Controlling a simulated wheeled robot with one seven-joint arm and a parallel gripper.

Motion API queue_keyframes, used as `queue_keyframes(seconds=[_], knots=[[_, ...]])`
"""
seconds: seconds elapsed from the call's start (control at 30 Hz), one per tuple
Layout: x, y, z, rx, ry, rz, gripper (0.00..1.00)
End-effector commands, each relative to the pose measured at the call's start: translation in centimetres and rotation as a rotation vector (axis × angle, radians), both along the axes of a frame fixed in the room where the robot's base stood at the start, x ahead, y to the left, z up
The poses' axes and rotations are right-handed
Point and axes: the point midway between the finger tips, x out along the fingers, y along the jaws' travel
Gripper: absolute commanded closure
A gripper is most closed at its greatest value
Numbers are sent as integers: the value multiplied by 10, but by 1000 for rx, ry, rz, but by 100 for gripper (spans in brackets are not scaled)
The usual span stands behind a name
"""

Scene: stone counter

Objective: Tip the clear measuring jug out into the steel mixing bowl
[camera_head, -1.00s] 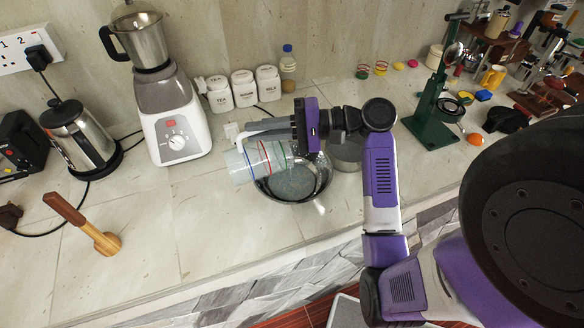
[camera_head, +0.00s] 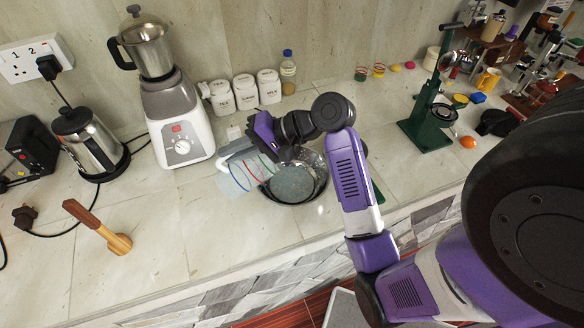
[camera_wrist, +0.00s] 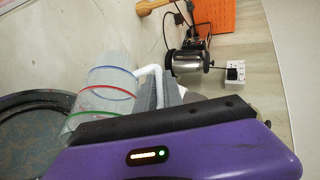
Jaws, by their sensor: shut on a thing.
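The clear measuring jug (camera_head: 240,176), with blue, red and green bands and a white handle, is held tilted at the left side of the bowl. The steel mixing bowl (camera_head: 318,188) stands on the counter with a grey-blue surface inside; I cannot tell whether that is contents. My gripper (camera_head: 238,150) is shut on the jug at its handle side, above the bowl's left back edge. In the wrist view the jug (camera_wrist: 110,85) lies slanted, its green-banded end overlapping the dark bowl rim (camera_wrist: 52,98). The handle (camera_wrist: 150,72) is beside the grey fingers (camera_wrist: 168,92). No stream is visible.
A blender (camera_head: 178,115), three white canisters (camera_head: 244,91) and a bottle (camera_head: 288,72) stand behind. A kettle (camera_head: 88,143) and a wooden-handled tool (camera_head: 98,225) are left. A green stand (camera_head: 428,115) is right. The front counter is clear.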

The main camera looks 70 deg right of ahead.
Motion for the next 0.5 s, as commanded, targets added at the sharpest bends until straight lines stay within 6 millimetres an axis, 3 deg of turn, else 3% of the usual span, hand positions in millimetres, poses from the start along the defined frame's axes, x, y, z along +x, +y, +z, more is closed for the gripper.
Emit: queue_keyframes(seconds=[0.5], knots=[[23,22,-11,-248,243,6,100]])
